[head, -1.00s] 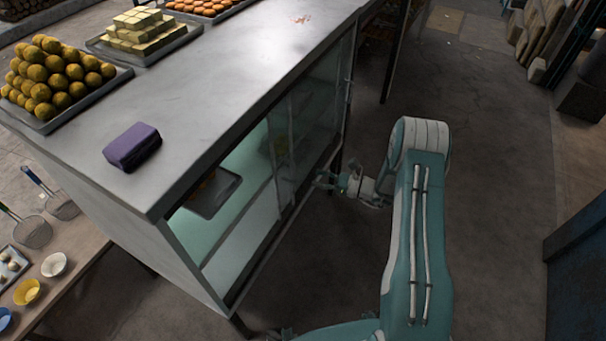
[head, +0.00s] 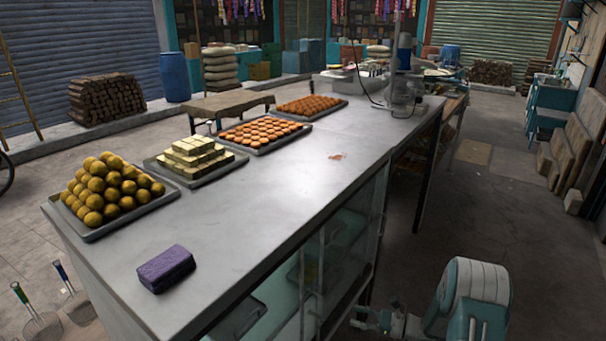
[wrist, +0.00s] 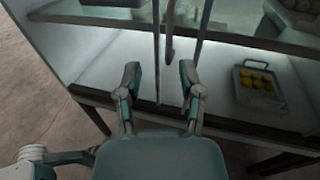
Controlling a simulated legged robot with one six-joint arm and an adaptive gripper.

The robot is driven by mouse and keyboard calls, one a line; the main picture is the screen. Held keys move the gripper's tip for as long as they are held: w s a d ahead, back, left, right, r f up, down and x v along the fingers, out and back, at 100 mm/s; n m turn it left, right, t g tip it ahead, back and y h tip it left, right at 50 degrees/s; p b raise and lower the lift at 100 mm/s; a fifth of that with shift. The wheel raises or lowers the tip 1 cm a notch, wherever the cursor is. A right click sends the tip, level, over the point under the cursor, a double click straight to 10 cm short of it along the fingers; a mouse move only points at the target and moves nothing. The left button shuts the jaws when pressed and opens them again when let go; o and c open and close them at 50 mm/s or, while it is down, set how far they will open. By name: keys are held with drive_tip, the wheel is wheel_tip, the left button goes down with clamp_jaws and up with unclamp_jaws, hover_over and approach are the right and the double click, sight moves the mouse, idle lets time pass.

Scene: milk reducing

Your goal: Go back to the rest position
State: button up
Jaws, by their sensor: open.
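My gripper (wrist: 160,85) is open and empty in the wrist view, its two fingers apart in front of the glass-fronted cabinet (wrist: 90,45). Upright door edges or bars stand just beyond the fingertips. In the head view my gripper (head: 366,322) is small at the lower edge, to the right of the cabinet under the metal counter (head: 255,225). My arm is partly cut off at the bottom right. In the wrist view a small tray with yellow sweets (wrist: 257,80) sits inside the cabinet at the right.
On the counter stand a purple block (head: 166,268), a tray of stacked yellow balls (head: 112,187), pale blocks (head: 195,158) and trays of orange sweets (head: 262,133). Open floor (head: 480,215) lies right of the counter. Boards (head: 577,150) lean at the far right.

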drive_tip(key=s+a+r+n+g+h, duration=0.35)
drive_tip(key=s+r+n, duration=0.25)
drive_tip(key=r, duration=0.4)
drive_tip(key=s+a+r+n+g+h, duration=0.35)
drive_tip(key=s+r+n, duration=0.2)
drive_tip(key=r, duration=0.45)
drive_tip(key=s+d+r+n+t+h, duration=0.2)
drive_tip(key=s+r+n+t+h, duration=0.1)
drive_tip(key=s, duration=0.6)
drive_tip(key=s+d+r+n+t+h, duration=0.2)
drive_tip(key=s+r+n+h, duration=0.4)
drive_tip(key=s, duration=0.3)
drive_tip(key=shift+s+r+n+t, duration=0.15)
drive_tip(key=shift+r+n+t, duration=0.25)
drive_tip(key=shift+r+n, duration=0.45)
